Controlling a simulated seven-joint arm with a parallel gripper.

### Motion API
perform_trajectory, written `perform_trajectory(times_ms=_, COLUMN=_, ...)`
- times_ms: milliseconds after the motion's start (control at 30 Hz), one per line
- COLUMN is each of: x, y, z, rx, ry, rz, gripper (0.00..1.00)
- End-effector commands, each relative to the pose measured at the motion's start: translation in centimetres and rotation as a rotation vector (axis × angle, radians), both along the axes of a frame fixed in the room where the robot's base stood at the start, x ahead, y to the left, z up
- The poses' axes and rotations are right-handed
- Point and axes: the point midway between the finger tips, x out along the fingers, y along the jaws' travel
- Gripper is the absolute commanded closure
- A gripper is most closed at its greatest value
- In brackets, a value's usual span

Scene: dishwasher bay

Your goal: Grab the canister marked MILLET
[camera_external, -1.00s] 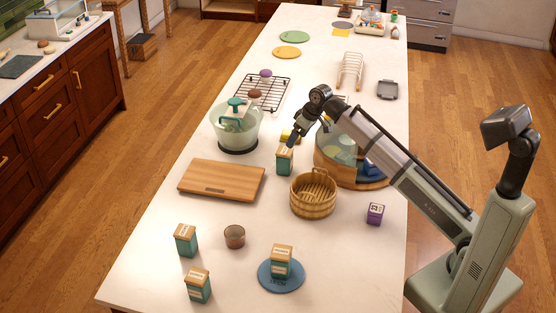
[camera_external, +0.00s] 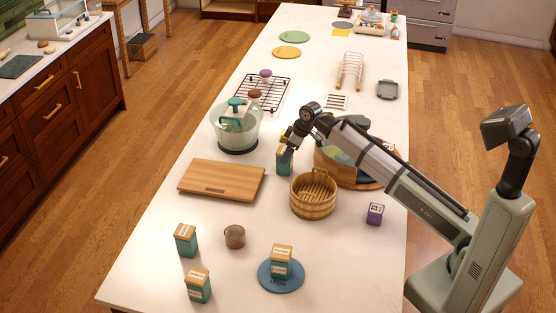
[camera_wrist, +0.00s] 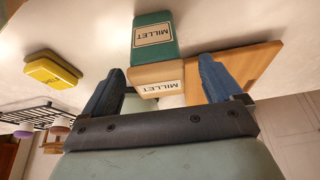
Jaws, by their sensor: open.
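The teal canister with a wooden lid (camera_external: 284,164) stands on the counter between the cutting board and the wooden tub. In the wrist view this canister (camera_wrist: 155,45) appears upside down, and its labels read MILLET. My gripper (camera_wrist: 160,85) is open, with one blue finger on each side of the lid end. In the external view my gripper (camera_external: 288,144) is over the canister top and partly covers it. I cannot tell whether the fingers touch it.
The cutting board (camera_external: 221,180), glass pot (camera_external: 236,131), slatted basket (camera_external: 313,195) and large wooden tub (camera_external: 350,178) crowd around. Other teal canisters stand at the front (camera_external: 186,241), one on a blue plate (camera_external: 264,281). A yellow box (camera_wrist: 53,70) lies nearby.

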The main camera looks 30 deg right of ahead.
Motion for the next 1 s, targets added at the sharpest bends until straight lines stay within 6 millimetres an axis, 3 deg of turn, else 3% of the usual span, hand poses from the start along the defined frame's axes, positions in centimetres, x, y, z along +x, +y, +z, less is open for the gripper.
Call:
perform_trajectory(times_ms=267, x=0.4, y=0.3, z=-0.9, rx=-0.001, ry=0.001, rz=0.0, gripper=0.07)
perform_trajectory(times_ms=633, x=2.1, y=1.3, z=-4.6, rx=-0.001, ry=0.001, rz=0.0, gripper=0.07)
perform_trajectory(times_ms=900, x=2.1, y=1.4, z=-4.9, rx=0.0, ry=0.0, rz=0.0, gripper=0.07)
perform_trajectory(times_ms=1000, x=2.1, y=1.4, z=-4.9, rx=0.0, ry=0.0, rz=0.0, gripper=0.16)
